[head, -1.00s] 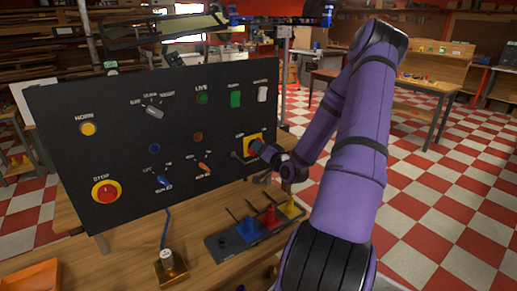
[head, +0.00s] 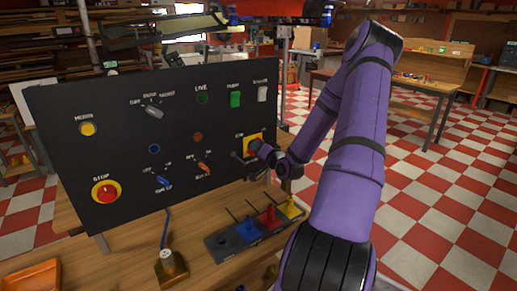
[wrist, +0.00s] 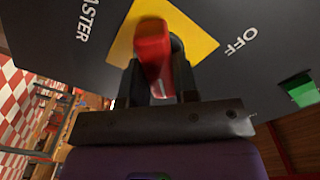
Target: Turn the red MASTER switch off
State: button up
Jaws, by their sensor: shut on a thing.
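The red MASTER switch (wrist: 152,50) sits on a yellow plate (wrist: 196,38) on the black panel, with the words MASTER and OFF beside the plate in the wrist view. My gripper (wrist: 158,85) is shut on the red switch handle, one finger on each side of it. In the head view the yellow plate (head: 258,140) shows at the panel's lower right.
The black panel (head: 120,135) also carries a red STOP button (head: 105,192), a yellow HORN button (head: 88,129), and several small switches. Below it on the wooden bench stand a rack of coloured levers (head: 245,230) and a brass-coloured block (head: 171,268) with a blue cable.

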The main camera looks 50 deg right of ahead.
jog(key=shift+n, duration=0.3)
jog(key=n, duration=1.7)
jog(key=shift+a, duration=0.35)
jog(key=o, duration=0.9)
jog(key=v, duration=1)
jog(key=shift+s+a, duration=0.2)
jog(key=shift+s, duration=0.1)
